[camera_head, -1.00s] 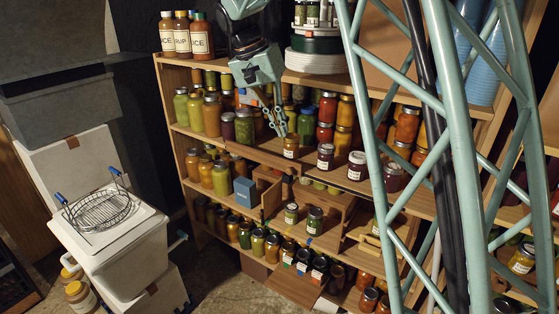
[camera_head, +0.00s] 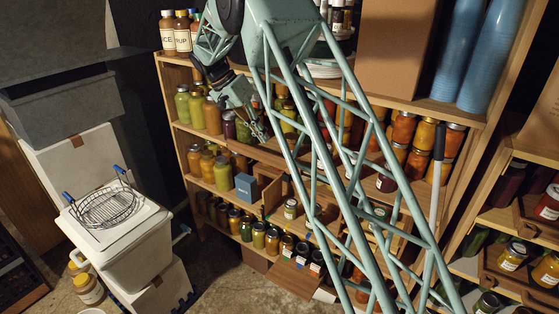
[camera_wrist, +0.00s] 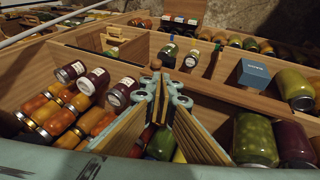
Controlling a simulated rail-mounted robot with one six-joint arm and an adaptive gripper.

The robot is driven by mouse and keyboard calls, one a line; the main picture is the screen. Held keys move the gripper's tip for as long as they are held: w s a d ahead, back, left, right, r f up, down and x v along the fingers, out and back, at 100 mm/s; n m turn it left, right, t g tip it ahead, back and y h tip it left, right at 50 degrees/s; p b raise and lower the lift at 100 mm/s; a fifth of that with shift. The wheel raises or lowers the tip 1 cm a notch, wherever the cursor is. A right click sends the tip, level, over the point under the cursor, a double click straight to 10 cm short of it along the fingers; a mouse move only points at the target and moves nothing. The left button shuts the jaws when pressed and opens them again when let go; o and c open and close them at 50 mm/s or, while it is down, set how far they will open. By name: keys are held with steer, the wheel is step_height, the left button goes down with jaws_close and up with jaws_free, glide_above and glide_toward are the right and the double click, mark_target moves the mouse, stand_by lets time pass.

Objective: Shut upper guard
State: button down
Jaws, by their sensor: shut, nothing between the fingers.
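My gripper (camera_head: 258,132) is in front of the jar shelves, at the level of the middle shelf; it also shows in the wrist view (camera_wrist: 164,82). Its fingers are shut and empty. A small brown knob-like piece (camera_wrist: 156,65) appears just beyond the fingertips; I cannot tell whether they touch it. On the shelf below, an upright wooden panel (camera_head: 272,196) stands out beside a compartment; it looks like a hinged guard standing open, but I cannot be sure it is the upper guard. My arm's lattice hides much of that compartment.
A blue box (camera_head: 246,187) stands left of the panel. A dark-lidded jar (camera_head: 291,209) stands right of it. Dark-red jars (camera_wrist: 96,80) lie close to my fingers in the wrist view. A lower wooden flap (camera_head: 292,281) projects near the floor. A wire basket (camera_head: 106,208) sits at left.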

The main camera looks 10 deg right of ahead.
steer(key=shift+m+h, duration=0.4)
steer(key=shift+m, duration=0.1)
steer(key=shift+w+a+f+p, duration=0.25)
steer(key=shift+w+f+p, duration=0.05)
steer(key=shift+w+f, duration=0.35)
steer(key=shift+w+a+f+p, duration=0.3)
steer(key=shift+w+f, duration=0.25)
steer(key=shift+f, duration=0.15)
steer(key=shift+w+a+f+p, duration=0.2)
steer(key=shift+w+f+p, duration=0.1)
steer(key=shift+w+f, duration=0.35)
steer(key=shift+s+d+f, duration=0.1)
steer(key=shift+f, duration=0.05)
steer(key=p, duration=0.2)
glide_toward(280, 164)
steer(key=f, duration=0.1)
steer(key=s+d+f, duration=0.1)
steer(key=s+f, duration=0.1)
steer(key=f, duration=0.1)
steer(key=shift+d, duration=0.4)
steer(key=shift+s+d+f, duration=0.25)
steer(key=shift+s+d, duration=0.5)
steer(key=shift+s, duration=0.15)
steer(key=shift+s+d+f, duration=0.3)
steer(key=shift+s+d, duration=0.1)
steer(key=shift+d, duration=0.05)
steer(key=shift+s+d, duration=0.1)
steer(key=shift+s, duration=0.05)
